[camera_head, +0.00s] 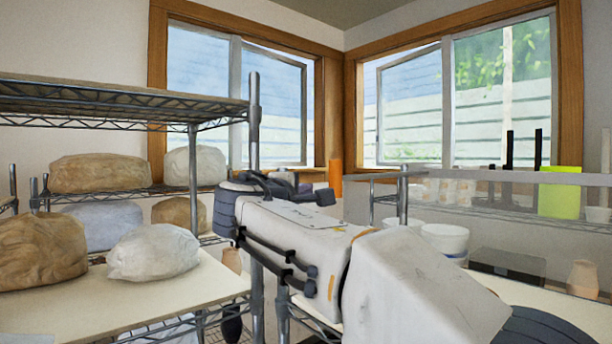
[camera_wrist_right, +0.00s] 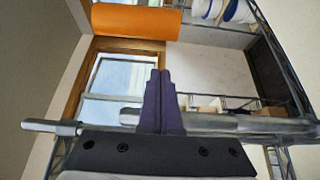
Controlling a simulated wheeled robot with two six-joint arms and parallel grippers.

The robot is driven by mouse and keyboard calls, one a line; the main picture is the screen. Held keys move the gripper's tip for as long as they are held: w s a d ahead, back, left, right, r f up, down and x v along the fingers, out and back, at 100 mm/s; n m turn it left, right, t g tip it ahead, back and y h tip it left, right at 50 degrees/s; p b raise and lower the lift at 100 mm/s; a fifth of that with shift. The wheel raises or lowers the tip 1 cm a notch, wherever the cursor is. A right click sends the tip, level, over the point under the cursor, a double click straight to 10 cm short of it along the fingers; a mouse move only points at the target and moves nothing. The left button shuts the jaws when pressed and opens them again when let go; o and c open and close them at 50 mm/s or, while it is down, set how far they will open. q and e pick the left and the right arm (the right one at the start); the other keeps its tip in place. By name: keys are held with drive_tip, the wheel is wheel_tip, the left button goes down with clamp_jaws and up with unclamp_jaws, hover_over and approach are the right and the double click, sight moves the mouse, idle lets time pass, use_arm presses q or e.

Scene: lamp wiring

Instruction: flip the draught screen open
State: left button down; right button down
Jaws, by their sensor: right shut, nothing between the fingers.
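A see-through panel with a grey top edge, which looks like the draught screen (camera_head: 500,178), stands upright at the right in the head view, in front of bowls and other items. Its hinge and any handle cannot be made out. My right gripper (camera_head: 290,183) is in the middle of the head view, left of the panel and apart from it, by a metal shelf post. In the right wrist view the dark fingers (camera_wrist_right: 160,100) are shut together and empty, in front of a grey metal bar (camera_wrist_right: 215,121); contact cannot be told. My left gripper is out of view.
A wire rack (camera_head: 120,100) with several wrapped lumps (camera_head: 155,252) fills the left. An orange cylinder (camera_wrist_right: 136,21) is near the gripper. White tubs (camera_head: 445,238), a green block (camera_head: 561,192) and a clay-coloured jar (camera_head: 582,277) stand at the right.

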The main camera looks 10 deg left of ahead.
drive_tip(key=shift+s+d+p, duration=0.15)
drive_tip(key=shift+s+d, duration=0.35)
drive_tip(key=shift+d, duration=0.3)
drive_tip(key=shift+s+d+p, duration=0.15)
drive_tip(key=shift+s+d, duration=0.3)
drive_tip(key=shift+d, duration=0.35)
